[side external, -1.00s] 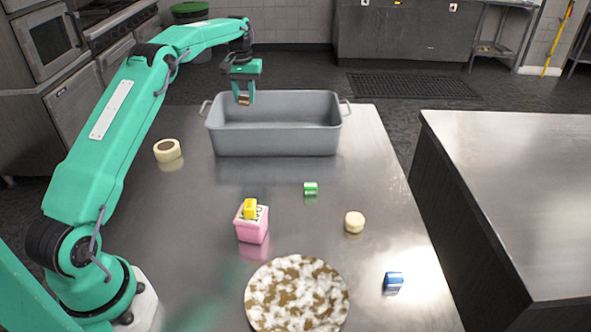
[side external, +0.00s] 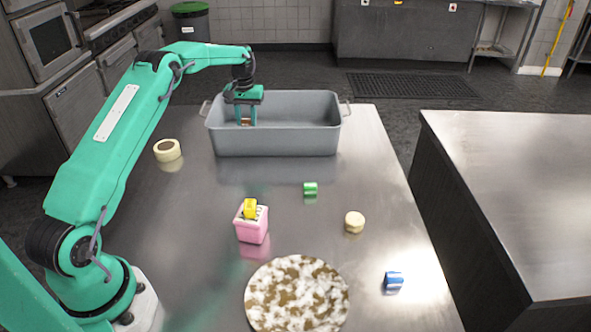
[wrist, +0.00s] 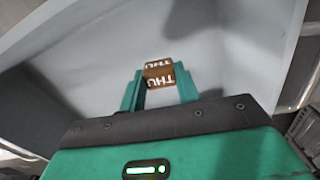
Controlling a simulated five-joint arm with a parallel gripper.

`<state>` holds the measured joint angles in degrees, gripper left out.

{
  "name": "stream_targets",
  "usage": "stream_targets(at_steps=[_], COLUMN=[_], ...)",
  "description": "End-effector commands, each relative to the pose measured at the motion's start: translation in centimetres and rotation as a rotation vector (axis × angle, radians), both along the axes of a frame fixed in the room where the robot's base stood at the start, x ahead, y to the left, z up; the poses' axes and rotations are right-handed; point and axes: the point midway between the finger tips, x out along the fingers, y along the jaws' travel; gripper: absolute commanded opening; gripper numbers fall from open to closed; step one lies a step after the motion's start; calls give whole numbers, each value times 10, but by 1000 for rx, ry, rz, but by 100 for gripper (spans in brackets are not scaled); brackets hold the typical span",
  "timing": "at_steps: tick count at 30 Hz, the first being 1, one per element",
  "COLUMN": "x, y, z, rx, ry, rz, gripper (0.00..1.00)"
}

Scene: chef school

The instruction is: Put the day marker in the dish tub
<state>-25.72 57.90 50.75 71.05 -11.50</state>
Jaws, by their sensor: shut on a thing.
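The day marker (wrist: 160,75) is a small brown block with white "THU" lettering, seen close in the wrist view. My gripper (side external: 246,121) is shut on it, one finger on each side. The grey dish tub (side external: 278,140) stands at the far end of the steel table. My fingers and the marker are inside the tub's opening, toward its left half, below the rim. In the wrist view the tub's pale walls (wrist: 215,40) surround the marker. I cannot tell whether the marker touches the tub floor.
A tape roll (side external: 167,150) lies left of the tub. In front of it are a green block (side external: 310,189), a pink container (side external: 252,229) with a yellow block (side external: 250,208), a cream round piece (side external: 354,222), a blue block (side external: 393,281) and a mottled round plate (side external: 297,295).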

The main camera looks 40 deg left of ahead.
Motion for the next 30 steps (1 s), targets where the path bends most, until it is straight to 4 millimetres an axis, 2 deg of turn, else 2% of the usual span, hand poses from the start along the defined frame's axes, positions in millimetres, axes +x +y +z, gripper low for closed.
stream_targets(at_steps=[7, 18, 30], x=[0, 0, 0], y=[0, 0, 0], z=[-8, -48, -51], rx=[-1, -1, 0], ry=[1, 1, 0], rz=[0, 0, 0], gripper=[10, 10, 10])
